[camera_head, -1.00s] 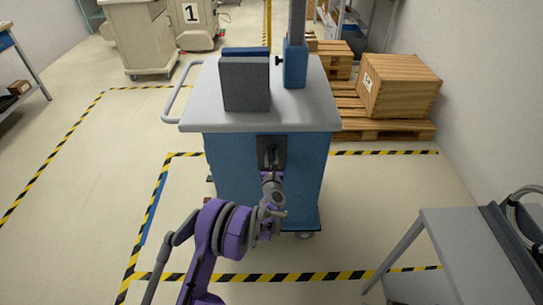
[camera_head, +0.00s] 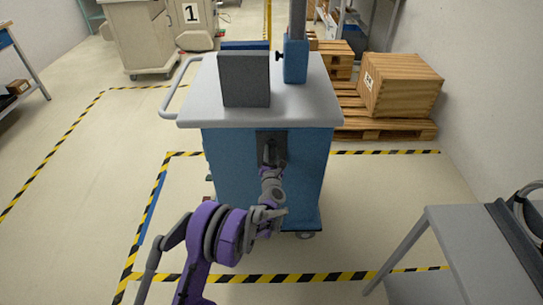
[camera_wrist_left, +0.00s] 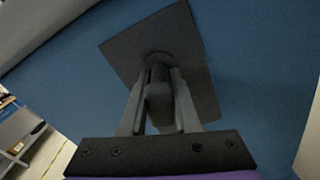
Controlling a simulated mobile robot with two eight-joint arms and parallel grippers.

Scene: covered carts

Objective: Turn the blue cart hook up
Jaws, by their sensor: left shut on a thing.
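The blue cart (camera_head: 230,170) stands ahead of me with a pale grey top. A dark square plate (camera_head: 280,138) is fixed to its near face, and the dark hook (camera_wrist_left: 158,97) sticks out from it. In the wrist view the plate (camera_wrist_left: 190,40) looks tilted because the camera is turned. My left gripper (camera_wrist_left: 160,80) has its fingers on both sides of the hook and is shut on it. In the head view the left gripper (camera_head: 270,163) is in front of the plate and hides part of the hook. My right gripper is not in view.
A grey panel (camera_head: 244,80) and a blue post (camera_head: 295,62) stand on the cart top. A grey table (camera_head: 465,250) is at the lower right. Wooden crates (camera_head: 400,85) on pallets stand behind at right.

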